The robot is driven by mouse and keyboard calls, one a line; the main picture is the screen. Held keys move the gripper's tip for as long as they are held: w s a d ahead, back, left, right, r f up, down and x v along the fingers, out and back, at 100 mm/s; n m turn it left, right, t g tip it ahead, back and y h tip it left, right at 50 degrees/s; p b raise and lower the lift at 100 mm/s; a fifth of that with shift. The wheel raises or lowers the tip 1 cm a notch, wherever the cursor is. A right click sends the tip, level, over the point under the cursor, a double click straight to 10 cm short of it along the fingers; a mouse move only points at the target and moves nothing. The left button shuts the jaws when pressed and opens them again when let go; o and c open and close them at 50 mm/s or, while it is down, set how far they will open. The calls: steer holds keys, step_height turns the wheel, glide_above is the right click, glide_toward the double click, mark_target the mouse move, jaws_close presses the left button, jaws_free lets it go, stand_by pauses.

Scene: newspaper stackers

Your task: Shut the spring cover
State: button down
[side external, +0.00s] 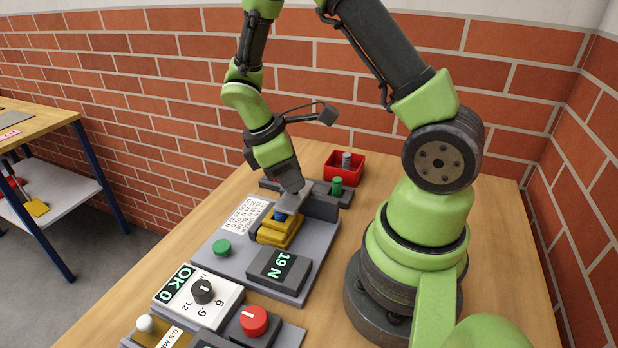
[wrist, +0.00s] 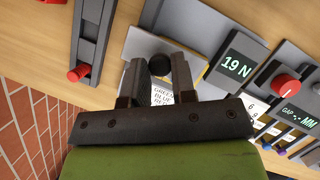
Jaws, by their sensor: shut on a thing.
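The spring cover (side external: 293,201) is a grey plate, tilted up from the grey block behind the yellow stepped piece (side external: 278,236). A small blue part shows beneath it. My gripper (side external: 291,188) is at the raised part of the cover. In the wrist view my gripper (wrist: 159,72) has its fingers on either side of the knob, shut on it. The contact itself is partly hidden in the side view.
A display (side external: 279,270) reads 19 N in front of the fixture. A green button (side external: 222,248) is to its left. A red tray (side external: 344,167) and a green knob (side external: 337,186) stand behind. A dial panel (side external: 200,299) and red knob (side external: 254,320) are nearer.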

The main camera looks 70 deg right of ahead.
steer(key=shift+w, duration=1.15)
steer(key=c, duration=0.9)
jaws_free()
steer(key=v, duration=1)
steer(key=shift+s, duration=0.1)
